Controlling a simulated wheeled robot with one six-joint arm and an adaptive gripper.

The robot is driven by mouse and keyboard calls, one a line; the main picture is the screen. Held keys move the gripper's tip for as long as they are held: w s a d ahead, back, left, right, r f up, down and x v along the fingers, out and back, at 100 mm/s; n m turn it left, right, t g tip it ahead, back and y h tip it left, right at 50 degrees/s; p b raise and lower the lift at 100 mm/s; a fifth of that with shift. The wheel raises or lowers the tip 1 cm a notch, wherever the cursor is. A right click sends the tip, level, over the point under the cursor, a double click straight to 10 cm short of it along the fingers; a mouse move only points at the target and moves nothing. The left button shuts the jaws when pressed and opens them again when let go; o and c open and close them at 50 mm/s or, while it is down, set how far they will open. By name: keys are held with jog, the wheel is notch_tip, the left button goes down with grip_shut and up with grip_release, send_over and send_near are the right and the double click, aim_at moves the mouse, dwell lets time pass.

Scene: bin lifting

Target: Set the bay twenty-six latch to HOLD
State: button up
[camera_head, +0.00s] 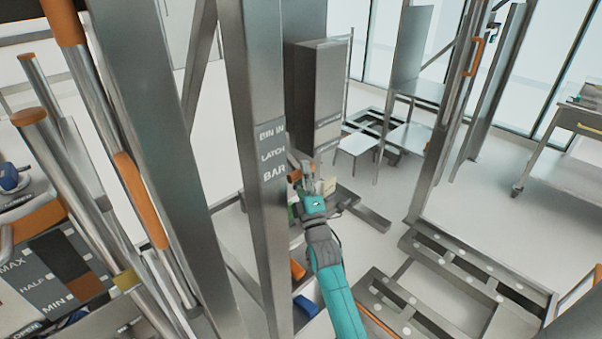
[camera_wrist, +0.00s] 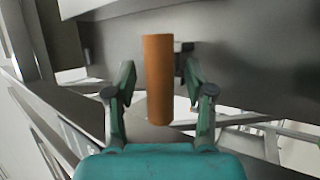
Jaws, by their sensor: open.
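An orange cylindrical handle (camera_wrist: 158,100) stands upright in the wrist view, with a small dark bracket behind its upper right side. My gripper (camera_wrist: 159,72) is open, with one green finger on each side of the handle. I cannot tell whether either finger touches it. In the head view my gripper (camera_head: 304,176) is beside a grey metal post (camera_head: 262,110), which partly hides the spot. The post carries a label (camera_head: 272,154) reading BIN IN, LATCH, BAR. I see no HOLD mark and no bay number.
A MAX, HALF, MIN gauge plate (camera_head: 52,275) and steel rods with orange grips (camera_head: 140,200) stand at left. A slotted metal frame (camera_head: 440,280) lies at lower right. Open floor (camera_head: 375,205) shows beyond my arm. A cart (camera_head: 575,120) stands far right.

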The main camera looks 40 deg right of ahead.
jog(key=shift+w+d+r, duration=0.1)
jog(key=shift+w, duration=0.05)
grip_shut()
